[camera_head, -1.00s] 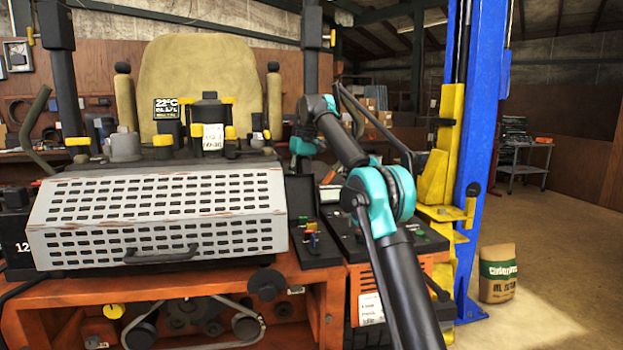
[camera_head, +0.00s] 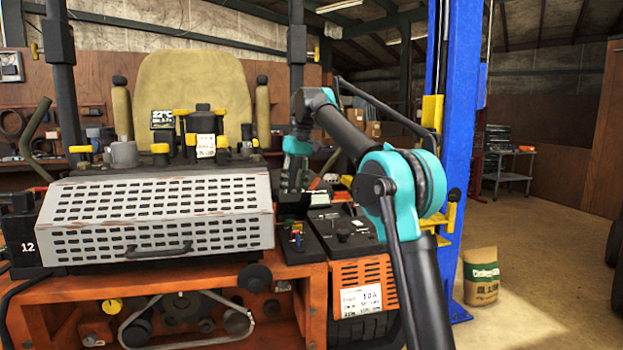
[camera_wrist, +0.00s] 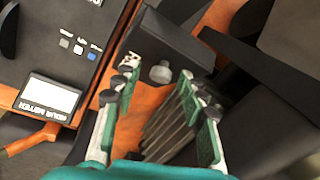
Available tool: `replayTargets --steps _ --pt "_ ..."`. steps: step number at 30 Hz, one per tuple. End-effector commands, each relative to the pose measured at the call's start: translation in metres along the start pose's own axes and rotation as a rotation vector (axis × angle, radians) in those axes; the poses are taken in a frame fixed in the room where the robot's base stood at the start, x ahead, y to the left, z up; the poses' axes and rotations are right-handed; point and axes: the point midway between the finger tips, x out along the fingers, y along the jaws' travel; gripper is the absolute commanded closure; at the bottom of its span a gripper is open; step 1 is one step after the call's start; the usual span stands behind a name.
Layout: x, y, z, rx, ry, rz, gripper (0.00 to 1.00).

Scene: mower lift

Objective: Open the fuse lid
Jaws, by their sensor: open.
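In the head view, a small dark box with coloured fuses (camera_head: 297,238) sits on the mower's right side, beside the white perforated cover. A dark upright part stands just behind the fuses; I cannot tell whether it is the raised fuse lid. My gripper (camera_head: 293,182) points down over this area, its fingers partly lost against the dark parts. In the wrist view, my gripper (camera_wrist: 158,88) is open and empty, with green-padded fingers apart. A black box-like part (camera_wrist: 178,40) with a grey knob (camera_wrist: 160,73) shows beyond the fingertips; the knob appears between them.
A black control panel (camera_head: 343,231) lies right of the fuses. It may be the panel with small buttons and a display (camera_wrist: 49,97) in the wrist view. The white perforated cover (camera_head: 160,215) is left of the fuses. A blue lift post (camera_head: 459,150) stands at right.

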Motion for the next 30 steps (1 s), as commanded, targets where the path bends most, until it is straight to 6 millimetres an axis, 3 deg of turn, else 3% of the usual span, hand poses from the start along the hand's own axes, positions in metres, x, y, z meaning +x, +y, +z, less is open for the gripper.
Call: replayTargets --steps 7,30 --pt "0.021 -0.008 0.030 0.000 0.000 0.000 0.58" --pt "0.062 -0.016 0.067 -0.053 0.334 0.128 0.58"
